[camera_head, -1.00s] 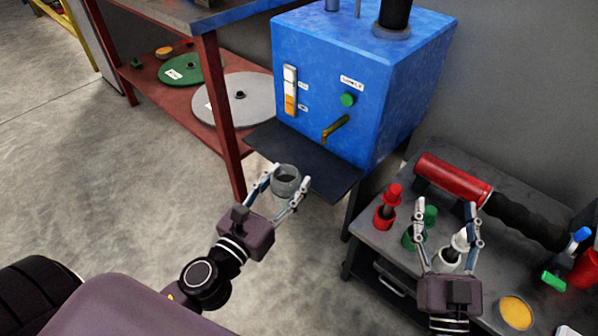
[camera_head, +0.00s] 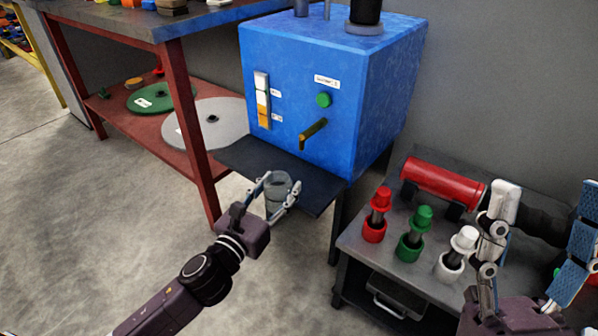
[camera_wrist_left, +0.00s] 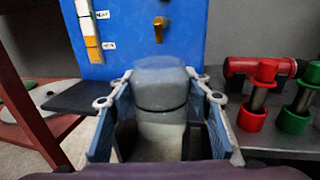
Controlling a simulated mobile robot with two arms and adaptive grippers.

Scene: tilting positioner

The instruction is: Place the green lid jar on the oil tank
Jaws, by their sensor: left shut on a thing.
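My left gripper (camera_head: 276,196) is shut on a grey, see-through glass jar (camera_head: 277,188) and holds it upright by its sides. No green lid shows on this jar; the left wrist view shows it grey and pale between the fingers (camera_wrist_left: 160,100). The oil tank (camera_head: 305,95) is a big blue box with a level gauge, a green knob and a brass spout. A dark ledge (camera_head: 265,168) sticks out below the spout. In the head view the jar overlaps the ledge's front edge; I cannot tell if they touch. My right gripper (camera_head: 545,205) is open and looks empty at the right.
A grey bench (camera_head: 365,255) at the right bears red (camera_head: 375,232), green (camera_head: 411,245) and white (camera_head: 449,264) capped holders, and a red cylinder (camera_head: 440,178) behind them. A red-framed workbench (camera_head: 190,110) with discs on its lower shelf stands left of the tank.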

